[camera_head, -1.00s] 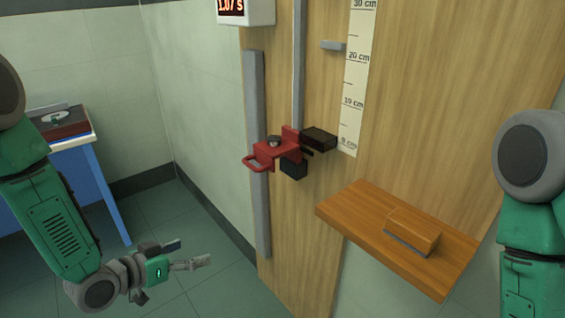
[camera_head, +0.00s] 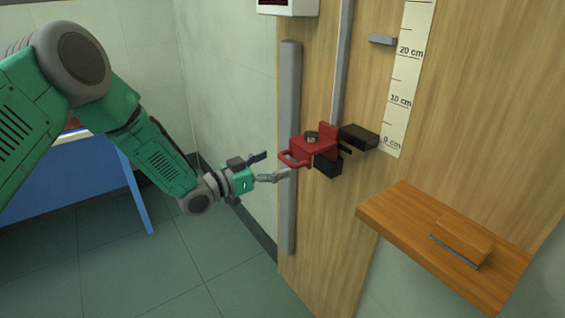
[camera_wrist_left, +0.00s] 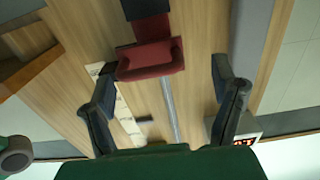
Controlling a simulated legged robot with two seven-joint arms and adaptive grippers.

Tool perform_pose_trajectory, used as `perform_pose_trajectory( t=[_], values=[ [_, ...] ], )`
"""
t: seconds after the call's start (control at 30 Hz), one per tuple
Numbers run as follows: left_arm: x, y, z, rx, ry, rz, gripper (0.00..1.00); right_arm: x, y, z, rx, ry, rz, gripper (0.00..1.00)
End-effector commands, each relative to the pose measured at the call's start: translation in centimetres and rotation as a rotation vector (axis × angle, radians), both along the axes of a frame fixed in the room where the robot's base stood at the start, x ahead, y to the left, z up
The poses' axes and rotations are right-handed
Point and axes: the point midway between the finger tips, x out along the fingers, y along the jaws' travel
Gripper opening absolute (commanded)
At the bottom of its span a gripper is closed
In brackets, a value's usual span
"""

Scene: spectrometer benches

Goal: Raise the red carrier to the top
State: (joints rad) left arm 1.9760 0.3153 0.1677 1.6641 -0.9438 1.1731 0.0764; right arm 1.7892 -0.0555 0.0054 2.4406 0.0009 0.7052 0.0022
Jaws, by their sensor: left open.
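The red carrier (camera_head: 315,148) has a loop handle on its left side and a dark knob on top. It sits low on a vertical grey rail (camera_head: 342,65), beside the 0 cm end of the scale (camera_head: 402,90). My left gripper (camera_head: 272,166) is open and empty, just left of the handle, with its fingertips close to it. In the left wrist view the carrier (camera_wrist_left: 150,60) lies ahead, between and beyond the open fingers (camera_wrist_left: 163,80). Whether a finger touches the handle I cannot tell. My right gripper is out of view.
A black block (camera_head: 358,137) is right of the carrier. A grey stop (camera_head: 382,40) sits higher on the board. A wooden shelf (camera_head: 385,210) with a wooden block (camera_head: 464,240) juts out at lower right. A grey vertical bar (camera_head: 289,220) runs along the board's left edge.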

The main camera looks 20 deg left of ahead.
Motion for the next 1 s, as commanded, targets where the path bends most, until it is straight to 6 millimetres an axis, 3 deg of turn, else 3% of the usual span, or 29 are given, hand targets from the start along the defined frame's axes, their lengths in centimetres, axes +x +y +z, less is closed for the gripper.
perform_pose_trajectory(
  t=[0.23, 0.53, 0.7, 1.0],
  values=[
    [1.6, -2.7, 0.3, 0.013, 0.001, -0.005, 0.8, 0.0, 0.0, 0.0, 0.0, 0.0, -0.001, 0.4],
    [1.7, -2.1, 0.2, 0.006, 0.001, -0.005, 0.81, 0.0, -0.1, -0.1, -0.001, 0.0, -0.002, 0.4],
    [1.5, -1.8, 0.0, 0.001, 0.001, -0.007, 0.22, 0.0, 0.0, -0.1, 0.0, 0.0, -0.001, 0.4],
    [1.4, -1.7, -0.2, 0.009, 0.008, 0.0, 0.18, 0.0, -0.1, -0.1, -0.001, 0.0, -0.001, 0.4]
  ],
)
